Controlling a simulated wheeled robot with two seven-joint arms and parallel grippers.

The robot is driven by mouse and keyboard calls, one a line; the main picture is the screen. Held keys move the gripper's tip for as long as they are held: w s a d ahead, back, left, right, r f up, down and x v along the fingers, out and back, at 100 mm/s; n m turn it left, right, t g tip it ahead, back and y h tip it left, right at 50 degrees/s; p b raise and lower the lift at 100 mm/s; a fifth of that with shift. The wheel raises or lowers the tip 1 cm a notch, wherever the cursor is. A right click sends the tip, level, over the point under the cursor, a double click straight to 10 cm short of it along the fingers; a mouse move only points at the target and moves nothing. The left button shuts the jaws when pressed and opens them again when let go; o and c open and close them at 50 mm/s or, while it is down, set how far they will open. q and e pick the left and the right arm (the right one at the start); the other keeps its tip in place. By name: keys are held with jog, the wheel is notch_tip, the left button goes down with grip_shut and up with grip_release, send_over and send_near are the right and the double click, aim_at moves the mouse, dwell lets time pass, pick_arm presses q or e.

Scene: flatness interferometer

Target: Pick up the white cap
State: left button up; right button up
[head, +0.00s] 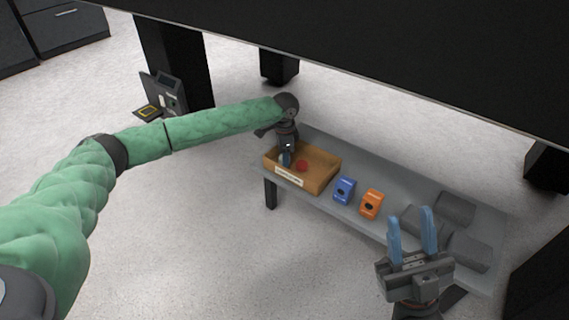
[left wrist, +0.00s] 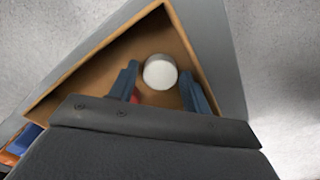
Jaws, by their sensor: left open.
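The white cap (left wrist: 160,72) is round and sits inside the open wooden box in the left wrist view. My left gripper (left wrist: 163,88) is open, with its blue fingers on either side of the cap; I cannot tell whether they touch it. In the head view my left gripper (head: 286,160) reaches down into the box, and the cap is hidden there. My right gripper (head: 412,232) is open and empty, in front of the bench at the right.
The wooden box (head: 322,172) has a white label and holds a red object (head: 303,166). It stands on a low grey bench (head: 330,146). A blue device (head: 344,190), an orange device (head: 371,203) and grey blocks (head: 456,207) stand along it. A dark tabletop overhangs above.

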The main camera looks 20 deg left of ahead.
pick_arm(q)
jog(key=shift+f, duration=0.1)
jog(key=c, duration=0.7)
jog(key=shift+c, duration=0.2)
